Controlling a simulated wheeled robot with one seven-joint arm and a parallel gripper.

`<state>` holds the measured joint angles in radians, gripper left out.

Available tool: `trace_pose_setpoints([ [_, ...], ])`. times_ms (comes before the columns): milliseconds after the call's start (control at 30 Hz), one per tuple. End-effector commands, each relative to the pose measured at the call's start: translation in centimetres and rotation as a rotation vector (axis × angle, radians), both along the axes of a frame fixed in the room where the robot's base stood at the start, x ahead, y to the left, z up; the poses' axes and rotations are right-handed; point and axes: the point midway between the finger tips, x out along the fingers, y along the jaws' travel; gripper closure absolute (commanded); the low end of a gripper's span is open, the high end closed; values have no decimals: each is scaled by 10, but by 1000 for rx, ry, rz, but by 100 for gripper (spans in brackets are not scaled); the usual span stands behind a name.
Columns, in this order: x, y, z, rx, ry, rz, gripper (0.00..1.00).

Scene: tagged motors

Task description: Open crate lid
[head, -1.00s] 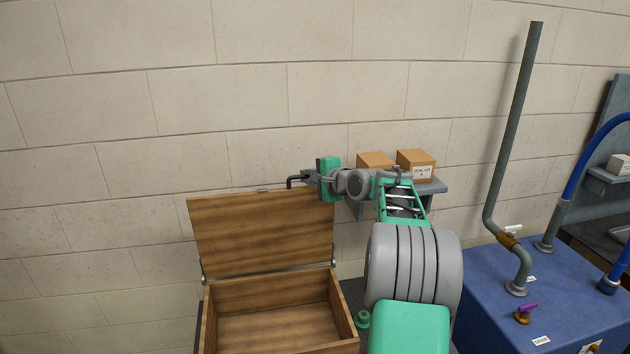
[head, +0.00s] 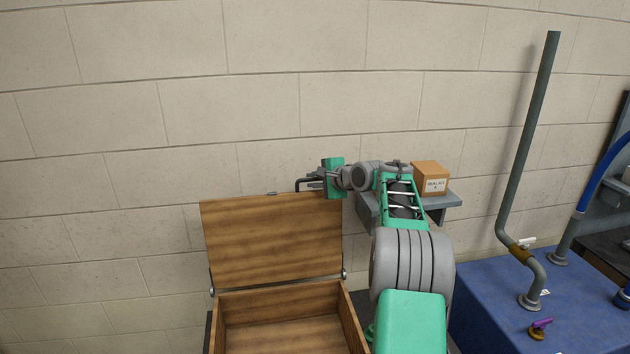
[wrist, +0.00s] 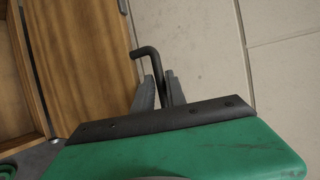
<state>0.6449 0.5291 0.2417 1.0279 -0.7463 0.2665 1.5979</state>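The wooden crate (head: 357,337) is open, its inside visible and apparently empty. Its brown lid (head: 265,240) stands raised at the back, near upright, with metal hinges at its lower corners; it also shows in the wrist view (wrist: 85,50). My gripper (head: 312,180) is at the lid's top right corner. A bent black rod (wrist: 148,51) sits between its fingers (wrist: 160,90) and appears gripped. The rod's hooked end lies close to the lid's top edge; I cannot tell whether it touches.
A grey wall shelf (head: 440,201) with a labelled cardboard box (head: 431,177) is behind my arm. A blue bench (head: 490,310) with a tall grey pipe (head: 525,140) stands at the right. A pale block wall (head: 110,100) closes the back; the space left of the crate looks clear.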

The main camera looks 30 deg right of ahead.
Motion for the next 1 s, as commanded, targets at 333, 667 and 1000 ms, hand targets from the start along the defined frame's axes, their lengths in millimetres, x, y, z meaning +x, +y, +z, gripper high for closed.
trace_pose_setpoints([
  [333,-1,-3,0,-2,0,-5,67],
  [667,-36,-9,14,-4,-3,-7,67],
  [1000,-71,-13,33,-2,0,-5,67],
])
